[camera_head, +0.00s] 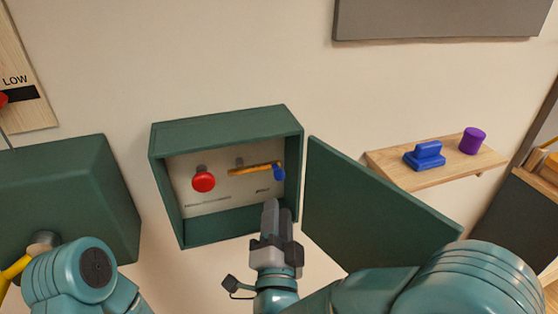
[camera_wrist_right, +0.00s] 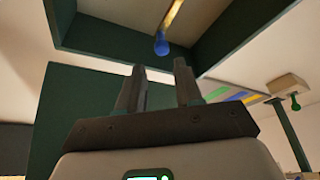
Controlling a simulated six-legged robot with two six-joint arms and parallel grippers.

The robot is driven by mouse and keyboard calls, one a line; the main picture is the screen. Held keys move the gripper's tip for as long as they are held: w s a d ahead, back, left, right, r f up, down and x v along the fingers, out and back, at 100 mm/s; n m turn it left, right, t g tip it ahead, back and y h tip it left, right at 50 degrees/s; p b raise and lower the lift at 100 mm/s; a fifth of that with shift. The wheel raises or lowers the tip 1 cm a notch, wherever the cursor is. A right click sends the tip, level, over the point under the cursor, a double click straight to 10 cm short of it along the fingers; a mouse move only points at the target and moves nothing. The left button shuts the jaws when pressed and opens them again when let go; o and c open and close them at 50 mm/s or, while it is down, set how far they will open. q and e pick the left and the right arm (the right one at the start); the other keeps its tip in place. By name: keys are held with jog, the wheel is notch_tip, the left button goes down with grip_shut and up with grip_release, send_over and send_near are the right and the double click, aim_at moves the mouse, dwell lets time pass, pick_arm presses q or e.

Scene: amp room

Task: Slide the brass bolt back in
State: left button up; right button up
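The brass bolt (camera_head: 252,169) is a slim bar across the inside of an open green wall box (camera_head: 228,120). A blue knob (camera_head: 279,173) sits at its right end, near the box's right wall. In the right wrist view the brass bar (camera_wrist_right: 173,12) and its blue knob (camera_wrist_right: 161,45) show beyond the fingers. My right gripper (camera_head: 271,208) is below the knob, at the box's lower front edge. Its two fingers (camera_wrist_right: 158,75) stand apart with nothing between them.
A red knob (camera_head: 203,182) is left of the bolt. The box's green door (camera_head: 365,205) stands open to the right, beside my right arm. A wooden shelf (camera_head: 410,180) holds a blue block (camera_head: 425,157) and a purple cylinder (camera_head: 472,141). Another green box (camera_head: 70,190) is at left.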

aim_at(278, 180)
jog(key=p+x, duration=0.5)
jog(key=x, duration=0.4)
jog(key=shift+w+r+p, duration=0.25)
jog(key=shift+p, duration=0.1)
jog(key=shift+w, duration=0.1)
jog(key=shift+a, duration=0.1)
